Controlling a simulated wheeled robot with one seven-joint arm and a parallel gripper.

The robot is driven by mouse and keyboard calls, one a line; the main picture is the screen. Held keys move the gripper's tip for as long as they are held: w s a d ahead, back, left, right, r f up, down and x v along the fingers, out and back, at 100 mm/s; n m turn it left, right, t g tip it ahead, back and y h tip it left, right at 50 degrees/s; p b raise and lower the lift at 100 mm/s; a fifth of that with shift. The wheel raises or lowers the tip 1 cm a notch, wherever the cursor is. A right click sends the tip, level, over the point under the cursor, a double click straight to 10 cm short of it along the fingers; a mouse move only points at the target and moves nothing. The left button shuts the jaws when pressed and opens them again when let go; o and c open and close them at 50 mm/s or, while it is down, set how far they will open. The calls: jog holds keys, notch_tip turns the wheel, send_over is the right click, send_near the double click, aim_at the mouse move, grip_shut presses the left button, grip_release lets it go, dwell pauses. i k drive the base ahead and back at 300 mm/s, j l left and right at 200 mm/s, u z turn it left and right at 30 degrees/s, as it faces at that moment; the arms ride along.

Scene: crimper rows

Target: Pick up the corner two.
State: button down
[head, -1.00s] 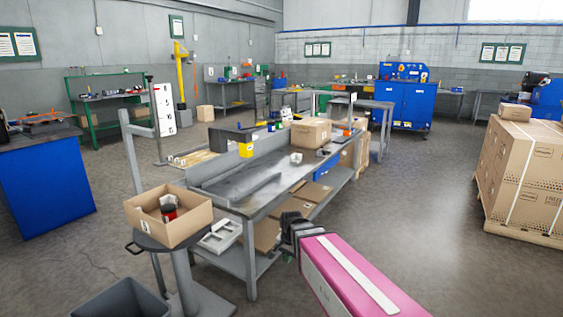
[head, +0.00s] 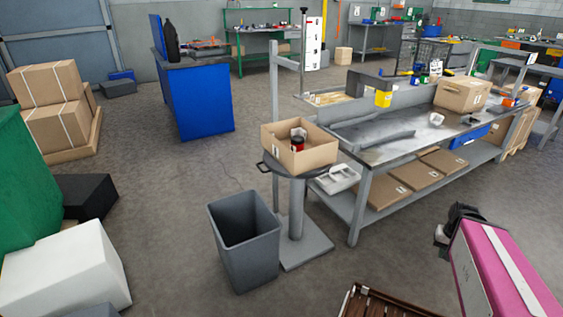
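I cannot make out for sure which thing is the corner two. A long grey angled piece (head: 388,142) lies on the near end of the metal workbench (head: 375,157). An open cardboard box (head: 315,161) sits on a round stand (head: 296,200) left of the bench. A red and black item (head: 297,143) and something pale are inside it. A small white part (head: 436,119) lies farther along the bench. My gripper (head: 447,224) is dark and small at the end of my pink arm, right of the bench's near end and apart from it. Its fingers are not clear.
A grey bin (head: 245,245) stands before the stand. A wooden slatted thing (head: 385,304) is at the bottom edge. A white box (head: 65,275) and stacked cartons (head: 55,125) are at left. A carton (head: 463,95) is on the bench. Floor is free left of the bin.

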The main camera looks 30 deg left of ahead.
aim_at(435, 118)
jog(key=u, duration=1.7)
jog(key=z, duration=1.65)
jog(key=u, duration=1.35)
jog(key=i+l, duration=0.1)
jog(key=l, duration=0.3)
jog(key=i+l, duration=0.1)
jog(key=l, duration=0.35)
jog(key=i+l, duration=0.1)
jog(key=l, duration=0.3)
jog(key=i+l, duration=0.1)
jog(key=l, duration=0.35)
jog(key=i+l, duration=0.1)
jog(key=l, duration=0.3)
jog(key=i+l, duration=0.1)
jog(key=l, duration=0.35)
jog(key=i+l, duration=0.15)
jog(key=l, duration=0.25)
jog(key=k+z, duration=0.05)
